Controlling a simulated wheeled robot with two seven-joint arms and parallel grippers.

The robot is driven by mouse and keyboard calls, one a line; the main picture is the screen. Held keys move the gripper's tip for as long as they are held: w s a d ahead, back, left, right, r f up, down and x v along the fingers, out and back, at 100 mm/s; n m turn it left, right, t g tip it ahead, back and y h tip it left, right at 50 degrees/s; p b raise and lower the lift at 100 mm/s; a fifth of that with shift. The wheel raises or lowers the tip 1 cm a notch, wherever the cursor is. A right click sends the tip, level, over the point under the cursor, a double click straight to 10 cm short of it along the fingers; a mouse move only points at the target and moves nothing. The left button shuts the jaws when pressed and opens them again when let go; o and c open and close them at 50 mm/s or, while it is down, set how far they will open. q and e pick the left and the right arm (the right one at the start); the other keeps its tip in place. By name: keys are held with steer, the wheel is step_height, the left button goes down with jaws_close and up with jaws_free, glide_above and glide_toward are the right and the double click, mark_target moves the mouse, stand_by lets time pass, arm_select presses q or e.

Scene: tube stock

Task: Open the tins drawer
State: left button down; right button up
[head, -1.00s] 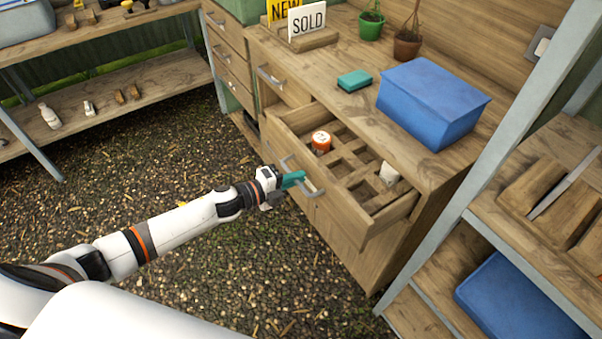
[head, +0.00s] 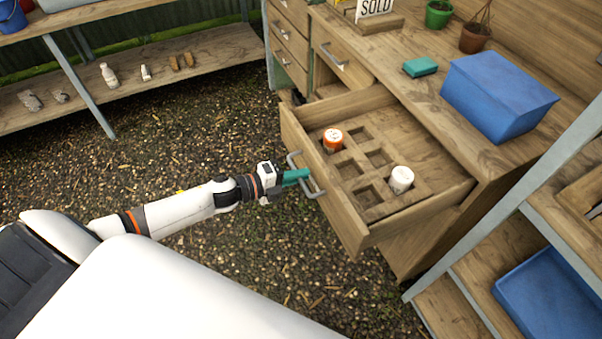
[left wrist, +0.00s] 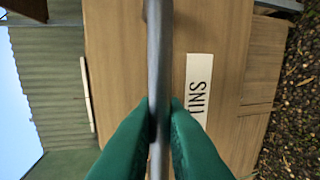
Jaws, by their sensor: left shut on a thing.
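The tins drawer (head: 345,215) stands well out of the wooden bench in the head view, with its grid of square compartments showing. In the left wrist view its front (left wrist: 225,50) carries a white label (left wrist: 199,88) with dark letters, partly cut off by the fingers. An orange-and-white tin (head: 333,140) and a white tin (head: 401,180) stand in separate compartments. My left gripper (head: 296,176) is shut on the grey bar handle (head: 311,188). The handle also shows between the green fingers in the left wrist view (left wrist: 159,60). My right gripper is not in view.
A blue box (head: 498,95), a teal block (head: 420,67) and plant pots (head: 439,14) are on the bench top. A shelf rack with a blue tray (head: 550,295) stands at right, close to the drawer. Gravel floor (head: 200,140) is open at left.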

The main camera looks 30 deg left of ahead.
arm_select(q)
steer(key=c, duration=1.6)
jaws_free()
steer(key=shift+s+a, duration=0.1)
steer(key=b+v, duration=0.1)
steer(key=v, duration=1)
steer(key=shift+s+a+r, duration=0.1)
steer(key=shift+s+a, duration=0.1)
steer(key=shift+s, duration=0.1)
